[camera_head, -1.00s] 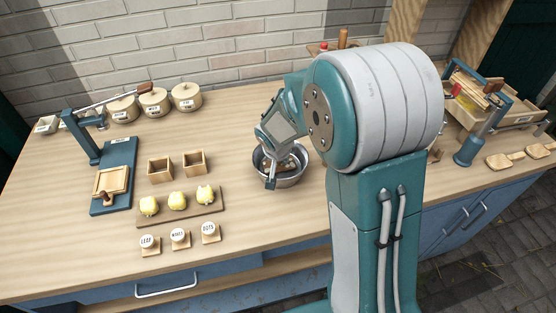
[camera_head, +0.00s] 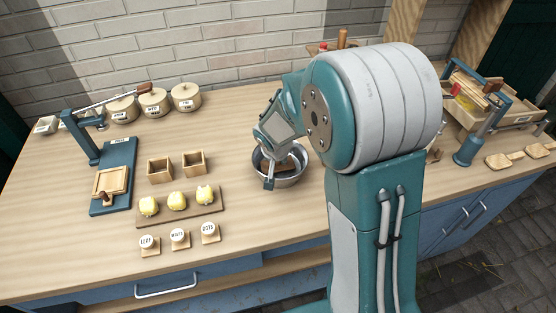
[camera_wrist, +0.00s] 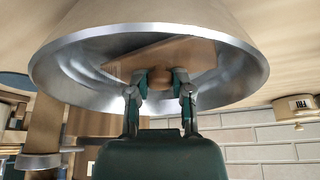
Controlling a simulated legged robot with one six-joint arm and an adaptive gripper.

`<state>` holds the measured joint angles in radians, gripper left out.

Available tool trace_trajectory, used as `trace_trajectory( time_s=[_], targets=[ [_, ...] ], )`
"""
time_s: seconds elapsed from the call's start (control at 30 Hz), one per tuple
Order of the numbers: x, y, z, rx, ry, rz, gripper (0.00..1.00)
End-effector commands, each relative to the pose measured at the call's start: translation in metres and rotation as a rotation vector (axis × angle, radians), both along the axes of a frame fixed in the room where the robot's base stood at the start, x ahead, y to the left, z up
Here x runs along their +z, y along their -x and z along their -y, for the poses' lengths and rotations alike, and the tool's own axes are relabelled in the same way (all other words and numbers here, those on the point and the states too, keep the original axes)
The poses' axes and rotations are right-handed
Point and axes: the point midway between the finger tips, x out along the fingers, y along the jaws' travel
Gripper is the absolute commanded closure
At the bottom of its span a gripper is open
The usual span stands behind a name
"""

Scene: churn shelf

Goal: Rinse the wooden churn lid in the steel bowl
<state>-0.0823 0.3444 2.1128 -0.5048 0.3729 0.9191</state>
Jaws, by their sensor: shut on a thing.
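The steel bowl (camera_head: 297,180) stands on the counter, partly behind my arm. My gripper (camera_head: 270,181) reaches down into it from above. The wooden churn lid (camera_head: 285,165) is only partly visible inside the bowl. In the wrist view, my gripper (camera_wrist: 163,84) is shut on the knob of the lid (camera_wrist: 158,57), a flat brown board. The lid is within the rim of the bowl (camera_wrist: 55,83). Whether it touches the bowl's wall or bottom, I cannot tell. I cannot make out water in the bowl.
Left of the bowl are two open wooden boxes (camera_head: 194,163), a board (camera_head: 212,209) with yellow butter pieces, and labelled stamps (camera_head: 180,239). A blue press (camera_head: 116,176) stands farther left, lidded pots (camera_head: 153,103) behind. A wooden tray (camera_head: 515,117) and paddles (camera_head: 505,160) lie right.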

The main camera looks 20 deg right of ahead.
Motion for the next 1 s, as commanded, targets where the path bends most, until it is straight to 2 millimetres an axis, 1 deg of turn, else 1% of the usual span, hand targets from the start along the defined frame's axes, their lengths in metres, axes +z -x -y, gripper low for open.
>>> trace_trajectory(
  time_s=[0.13, 1.0],
  targets=[
    [0.005, 0.0, 0.0, 0.0, 0.0, 0.002, 1.0],
    [0.057, 0.0, 0.0, 0.0, 0.0, 0.002, 1.0]
  ],
)
